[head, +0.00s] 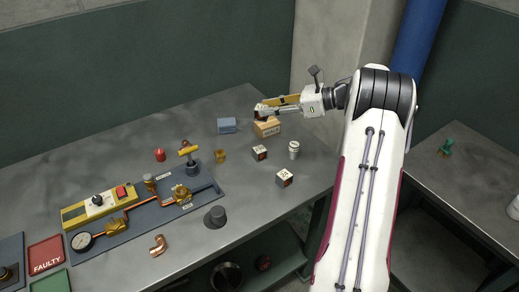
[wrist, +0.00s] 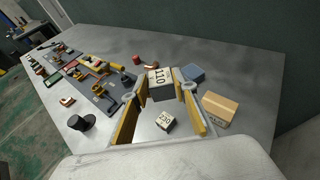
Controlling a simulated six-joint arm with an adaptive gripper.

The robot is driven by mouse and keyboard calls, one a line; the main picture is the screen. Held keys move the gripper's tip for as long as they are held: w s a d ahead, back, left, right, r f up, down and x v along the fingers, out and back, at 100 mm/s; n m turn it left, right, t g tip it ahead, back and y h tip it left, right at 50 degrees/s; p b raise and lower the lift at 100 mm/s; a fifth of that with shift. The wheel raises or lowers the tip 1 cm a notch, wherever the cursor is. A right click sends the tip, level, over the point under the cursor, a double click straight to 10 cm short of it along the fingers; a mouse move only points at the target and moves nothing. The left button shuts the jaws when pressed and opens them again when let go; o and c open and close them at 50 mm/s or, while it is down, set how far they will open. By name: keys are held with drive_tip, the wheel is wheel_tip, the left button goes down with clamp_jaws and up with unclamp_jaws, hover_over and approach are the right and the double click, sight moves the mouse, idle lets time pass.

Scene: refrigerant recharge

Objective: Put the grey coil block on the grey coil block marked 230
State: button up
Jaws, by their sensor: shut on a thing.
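My gripper (wrist: 162,88) is shut on a grey coil block (wrist: 160,80) with a white top marked 110, held between the fingertips in the wrist view. In the head view my gripper (head: 262,109) is above the tan box, and the held block is small and hard to make out there. The grey coil block marked 230 (wrist: 165,121) stands on the table below the gripper in the wrist view, apart from the held block. The head view shows two small blocks, one (head: 260,152) nearer the box and one (head: 285,177) nearer the front edge; their marks are too small to read.
A tan box (head: 267,128) and a blue box (head: 227,125) stand at the back. A dark knob (head: 215,217) and a copper elbow (head: 158,245) lie in front. The pipe board (head: 205,205) fills the left.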

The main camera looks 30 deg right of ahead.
drive_tip(key=shift+s+a+f+n+g+y, duration=0.3)
drive_tip(key=shift+s+a+f, duration=0.2)
drive_tip(key=shift+a+f, duration=0.2)
hover_over(260, 153)
drive_tip(key=d, duration=0.3)
drive_tip(key=shift+a+f, duration=0.1)
drive_tip(key=shift+f, duration=3)
drive_tip(key=shift+f, duration=1.85)
drive_tip(key=shift+f, duration=0.15)
drive_tip(key=o, duration=1.2)
drive_tip(key=shift+c, duration=0.2)
